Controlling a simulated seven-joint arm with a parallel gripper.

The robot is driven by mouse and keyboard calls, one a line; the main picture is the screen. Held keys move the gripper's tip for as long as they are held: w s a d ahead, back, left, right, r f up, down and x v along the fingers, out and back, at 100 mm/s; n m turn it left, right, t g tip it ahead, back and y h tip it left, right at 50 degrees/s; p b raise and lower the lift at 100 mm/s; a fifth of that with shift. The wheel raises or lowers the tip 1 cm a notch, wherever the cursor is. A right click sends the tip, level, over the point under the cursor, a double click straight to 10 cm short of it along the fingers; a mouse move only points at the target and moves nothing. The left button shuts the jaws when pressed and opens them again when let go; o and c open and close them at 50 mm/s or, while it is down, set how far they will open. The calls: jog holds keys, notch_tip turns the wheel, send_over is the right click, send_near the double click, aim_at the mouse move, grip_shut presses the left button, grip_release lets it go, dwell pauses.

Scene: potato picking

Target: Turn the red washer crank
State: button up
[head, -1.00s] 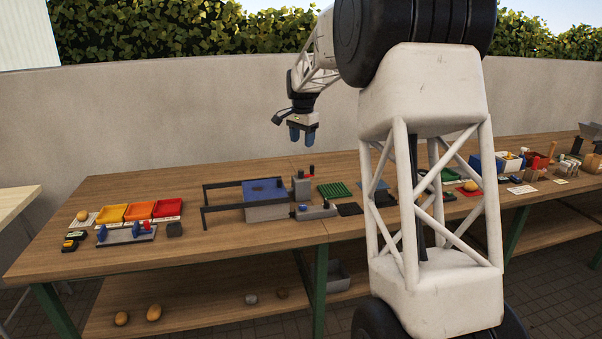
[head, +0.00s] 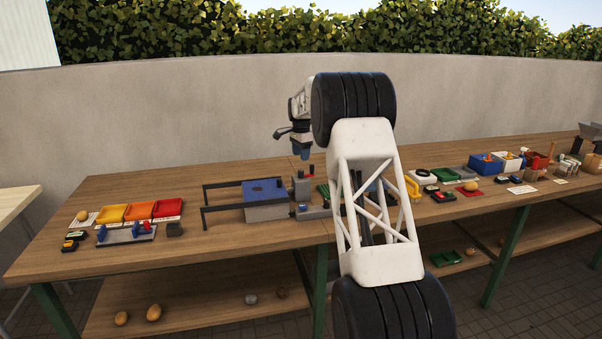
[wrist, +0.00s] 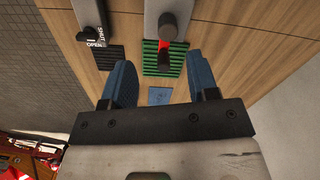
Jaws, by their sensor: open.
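The red washer crank (wrist: 162,46) shows in the wrist view as a small red piece with dark round knobs, on a grey block over a green ribbed mat (wrist: 150,70). In the head view the crank (head: 308,170) is a small red and black part beside a grey upright block (head: 301,188). My gripper (head: 302,154) hangs above it, pointing down, apart from it. In the wrist view my gripper (wrist: 160,64) has its two blue fingers spread, with nothing held between them. The crank appears ahead of and between the fingertips.
A grey box with a blue top (head: 265,211) and black rails stands left of the crank. A grey block with a SHUT/OPEN lever (wrist: 92,36) is close by. Yellow, orange and red trays (head: 139,210) sit at left. My arm hides part of the bench at right.

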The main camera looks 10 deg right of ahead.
aim_at(301, 170)
jog(key=shift+w+d+f, duration=0.15)
jog(key=shift+w+f, duration=0.4)
jog(key=shift+w, duration=0.05)
jog(key=shift+f, duration=0.1)
jog(key=shift+f, duration=3.85)
jog(key=c, duration=0.9)
